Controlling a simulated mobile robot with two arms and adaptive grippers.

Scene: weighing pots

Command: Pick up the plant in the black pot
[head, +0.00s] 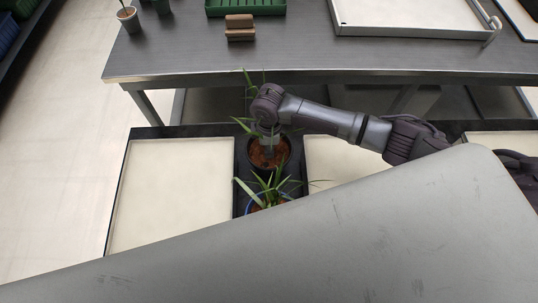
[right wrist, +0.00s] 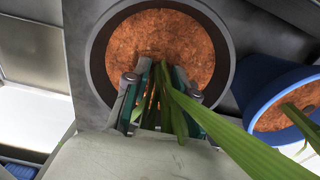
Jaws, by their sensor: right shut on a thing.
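The black pot (head: 286,163) with brown soil stands in the dark gap between pale trays, below the centre of the head view. Its dark rim also shows in the right wrist view (right wrist: 97,55). My right gripper (right wrist: 158,88) reaches down over this pot and is shut on the plant's green leaves (right wrist: 170,112) at their base, just above the soil. In the head view the right gripper (head: 268,140) hides part of the plant. Whether the pot is off its support cannot be told. My left gripper is not in view.
A blue pot (right wrist: 273,92) with a leafy plant (head: 268,185) stands close beside the black pot. Pale trays (head: 170,195) lie on both sides. A metal table (head: 180,50) behind holds a brown block (head: 240,28), a green tray (head: 245,7) and a white tray (head: 410,17).

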